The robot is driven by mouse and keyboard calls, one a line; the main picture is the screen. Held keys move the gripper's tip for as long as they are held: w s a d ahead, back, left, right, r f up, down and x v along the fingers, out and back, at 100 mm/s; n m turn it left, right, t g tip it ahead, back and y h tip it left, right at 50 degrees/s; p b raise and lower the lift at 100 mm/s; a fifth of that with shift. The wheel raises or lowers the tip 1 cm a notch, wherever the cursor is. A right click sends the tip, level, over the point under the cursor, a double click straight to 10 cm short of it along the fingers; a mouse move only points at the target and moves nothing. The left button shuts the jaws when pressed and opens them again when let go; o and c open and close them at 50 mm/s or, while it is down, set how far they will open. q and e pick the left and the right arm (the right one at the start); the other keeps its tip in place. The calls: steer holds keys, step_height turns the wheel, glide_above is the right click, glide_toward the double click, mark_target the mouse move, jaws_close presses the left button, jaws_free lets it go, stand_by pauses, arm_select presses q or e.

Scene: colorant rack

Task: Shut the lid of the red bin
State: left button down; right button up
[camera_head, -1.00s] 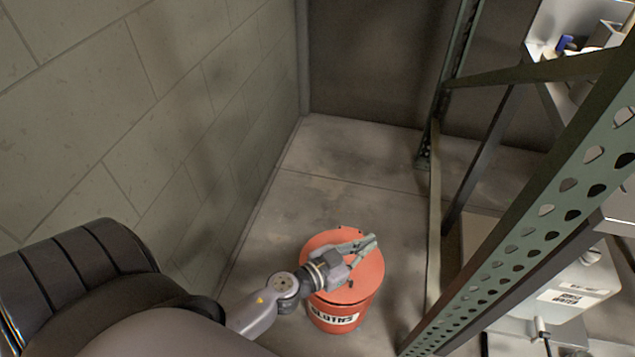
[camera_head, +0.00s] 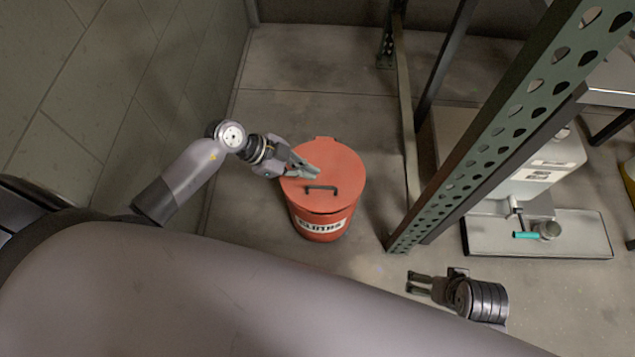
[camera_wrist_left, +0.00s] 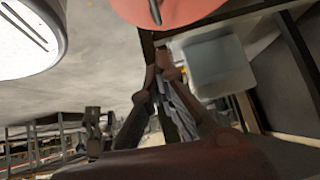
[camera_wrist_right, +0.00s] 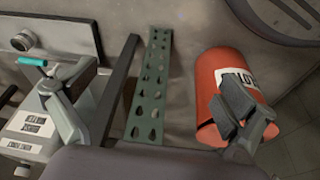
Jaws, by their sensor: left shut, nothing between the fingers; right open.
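The red bin (camera_head: 322,226), labelled CLOTHS, stands upright on the floor. Its red lid (camera_head: 340,172) lies across the top, with a black handle (camera_head: 321,190) near the front; I cannot tell whether a thin gap stays at the rim. My left gripper (camera_head: 306,167) is shut and empty, over the lid's left back part; contact is unclear. The lid also shows at the top of the left wrist view (camera_wrist_left: 185,10). My right gripper (camera_head: 418,283) is open and empty, right of and nearer than the bin. The bin shows behind its fingers in the right wrist view (camera_wrist_right: 215,70).
A green perforated rack post (camera_head: 480,140) rises close to the bin's right. A grey machine (camera_head: 535,175) on a base plate stands beyond it. A block wall (camera_head: 120,90) is on the left. Bare floor (camera_head: 300,60) lies behind the bin.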

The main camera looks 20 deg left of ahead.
mark_target(318, 200)
arm_select(q)
steer(key=d+f+b, duration=0.1)
steer(key=f, duration=0.1)
steer(key=w+f, duration=0.1)
steer(key=f, duration=0.1)
steer(key=d+f+b, duration=0.1)
steer(key=f, duration=0.1)
steer(key=shift+w+d+b, duration=0.15)
steer(key=shift+d+b, duration=0.2)
steer(key=shift+w+f, duration=0.1)
steer(key=shift+f, duration=0.4)
arm_select(e)
steer(key=v, duration=0.7)
steer(key=shift+w+d, duration=0.1)
arm_select(q)
steer(key=shift+s+d+f+p, duration=0.1)
steer(key=shift+s+f+p, duration=0.15)
steer(key=shift+f, duration=0.35)
steer(key=shift+s+d+f+p, duration=0.15)
steer(key=shift+s+f, duration=0.2)
steer(key=shift+f, duration=0.2)
steer(key=shift+s+a+f, duration=0.1)
steer(key=shift+f, duration=0.2)
arm_select(e)
steer(key=shift+r, duration=0.55)
arm_select(q)
steer(key=shift+r, duration=0.1)
arm_select(e)
steer(key=shift+r, duration=0.1)
